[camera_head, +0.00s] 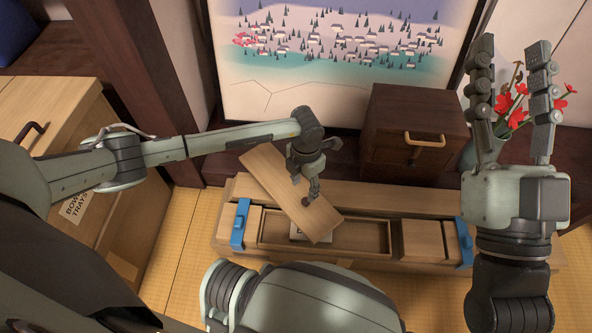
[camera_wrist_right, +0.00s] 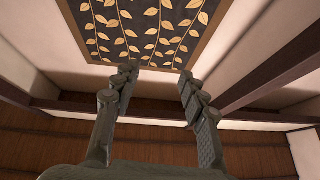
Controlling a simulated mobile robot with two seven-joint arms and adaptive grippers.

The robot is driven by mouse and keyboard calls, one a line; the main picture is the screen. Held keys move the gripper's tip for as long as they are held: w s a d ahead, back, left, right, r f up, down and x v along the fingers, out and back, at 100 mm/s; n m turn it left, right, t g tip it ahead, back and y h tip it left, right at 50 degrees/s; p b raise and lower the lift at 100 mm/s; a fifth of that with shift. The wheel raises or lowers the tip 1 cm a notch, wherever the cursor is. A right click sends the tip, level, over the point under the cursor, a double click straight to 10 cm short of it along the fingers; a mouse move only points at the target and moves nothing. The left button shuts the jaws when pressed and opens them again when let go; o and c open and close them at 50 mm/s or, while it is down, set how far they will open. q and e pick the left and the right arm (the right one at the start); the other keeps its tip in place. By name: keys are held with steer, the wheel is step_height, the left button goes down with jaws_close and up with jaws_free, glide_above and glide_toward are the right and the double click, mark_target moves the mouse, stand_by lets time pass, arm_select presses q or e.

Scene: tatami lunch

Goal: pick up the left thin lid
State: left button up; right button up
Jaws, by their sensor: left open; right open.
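A thin wooden lid (camera_head: 268,172) lies askew across the long wooden box (camera_head: 395,201). Its lower right end is over the open middle compartment and its upper left end reaches past the back edge. A small dark red knob (camera_head: 306,201) shows on it. My left gripper (camera_head: 311,196) is over the lid with its fingertips open at the knob; I cannot tell whether they touch it. My right gripper (camera_head: 515,45) is raised at the right, pointing up, open and empty. It also shows in the right wrist view (camera_wrist_right: 155,75), away from the box.
Blue clips (camera_head: 239,224) (camera_head: 464,243) sit at both ends of the box. A drawer chest (camera_head: 385,122) and a vase (camera_head: 468,152) with red flowers (camera_head: 508,103) stand behind. A wooden cabinet (camera_head: 50,98) is at left. Yellow tatami (camera_head: 190,245) is bare left of the box.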

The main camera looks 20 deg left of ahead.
mark_target(306, 200)
arm_select(q)
steer(key=shift+w+f, duration=0.2)
steer(key=shift+w, duration=0.2)
steer(key=shift+w+f, duration=0.1)
steer(key=shift+f, duration=0.3)
steer(key=f, duration=0.1)
steer(key=f+b, duration=0.1)
steer(key=f, duration=0.1)
steer(key=f+b, duration=0.1)
steer(key=f, duration=0.1)
steer(key=shift+s+d+f, duration=0.25)
steer(key=shift+s+d, duration=0.05)
steer(key=shift+f, duration=0.55)
steer(key=shift+w, duration=0.1)
jaws_close()
arm_select(e)
steer(key=r+t, duration=0.1)
steer(key=s+d+r+t, duration=0.1)
steer(key=s+r+t, duration=0.1)
steer(key=shift+s+d+r+t+y, duration=0.15)
steer(key=shift+d+r+t+y, duration=0.05)
steer(key=shift+d+t+y, duration=0.2)
